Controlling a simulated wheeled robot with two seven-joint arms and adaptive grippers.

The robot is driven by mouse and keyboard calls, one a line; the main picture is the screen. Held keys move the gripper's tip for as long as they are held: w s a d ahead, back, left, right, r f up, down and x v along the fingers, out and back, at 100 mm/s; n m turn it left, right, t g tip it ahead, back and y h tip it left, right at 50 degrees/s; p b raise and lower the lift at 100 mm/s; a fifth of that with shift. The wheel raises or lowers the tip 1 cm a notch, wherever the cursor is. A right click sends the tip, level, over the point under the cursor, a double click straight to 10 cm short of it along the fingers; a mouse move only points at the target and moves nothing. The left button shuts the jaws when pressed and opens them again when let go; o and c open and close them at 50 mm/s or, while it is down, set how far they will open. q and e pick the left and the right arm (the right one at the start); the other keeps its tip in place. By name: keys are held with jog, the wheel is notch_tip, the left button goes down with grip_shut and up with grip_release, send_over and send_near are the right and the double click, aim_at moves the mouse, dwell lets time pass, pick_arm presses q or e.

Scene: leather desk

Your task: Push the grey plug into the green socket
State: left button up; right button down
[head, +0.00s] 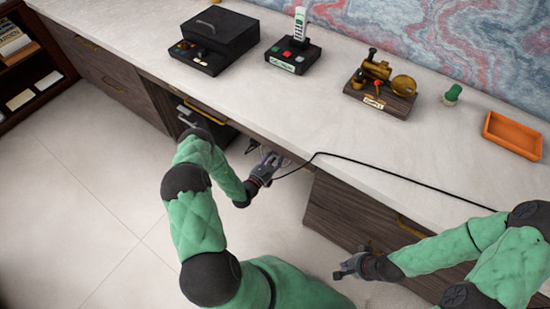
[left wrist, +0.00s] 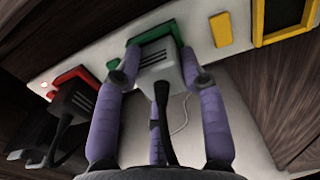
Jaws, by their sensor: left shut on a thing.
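In the left wrist view, my left gripper (left wrist: 158,80) is shut on the grey plug (left wrist: 155,70), with purple fingers on both its sides. A black cable runs from the plug back towards me. The plug is at the green socket (left wrist: 178,34), whose green frame shows around its far end. I cannot tell how deep it sits. In the head view my left gripper (head: 270,163) is under the desk's front edge, and plug and socket cannot be made out. My right gripper (head: 345,269) is low in front of the drawers, away from the plug; its finger gap is too small to judge.
Left of the green socket, a dark plug (left wrist: 78,98) sits at a red socket (left wrist: 72,75). A yellow block (left wrist: 220,30) is on the right of the pale strip. On the desk (head: 330,125) are a black box (head: 215,32), a brass model (head: 378,72) and an orange tray (head: 513,133).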

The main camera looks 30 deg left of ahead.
pick_arm(q)
jog(key=o, duration=1.4)
jog(key=shift+c, duration=0.2)
jog(key=s, duration=1.2)
jog(key=shift+a, duration=0.45)
jog(key=shift+w, duration=0.1)
